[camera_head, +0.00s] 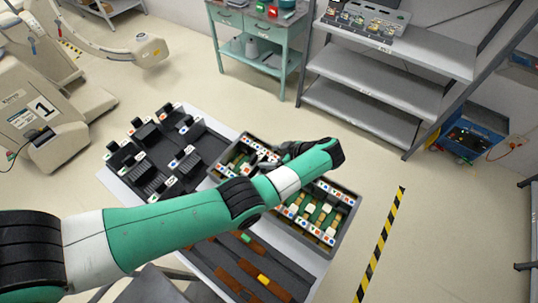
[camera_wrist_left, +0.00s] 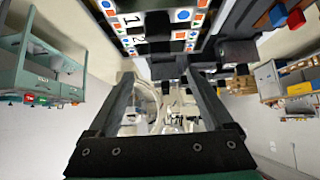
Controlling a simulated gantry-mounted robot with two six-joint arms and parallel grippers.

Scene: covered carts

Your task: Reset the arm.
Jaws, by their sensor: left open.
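My left arm (camera_head: 160,225), green with white and black joints, reaches from the left edge across the work table in the head view. Its left gripper (camera_head: 292,149) is dark and partly hidden behind the wrist, over the grey bin (camera_head: 347,232). In the left wrist view the two dark fingers of the left gripper (camera_wrist_left: 160,74) stand apart with nothing held between them. Dark fixtures with marker tags and the numbers 1 and 2 appear beyond the tips. My right gripper is not in view.
The table has a black fixture tray (camera_head: 110,170) at left and brown strips (camera_head: 240,278) at front. A teal cabinet (camera_head: 232,18) and grey shelves (camera_head: 430,62) stand behind. A beige machine (camera_head: 30,110) stands left. Floor at right, near striped tape (camera_head: 384,238), is clear.

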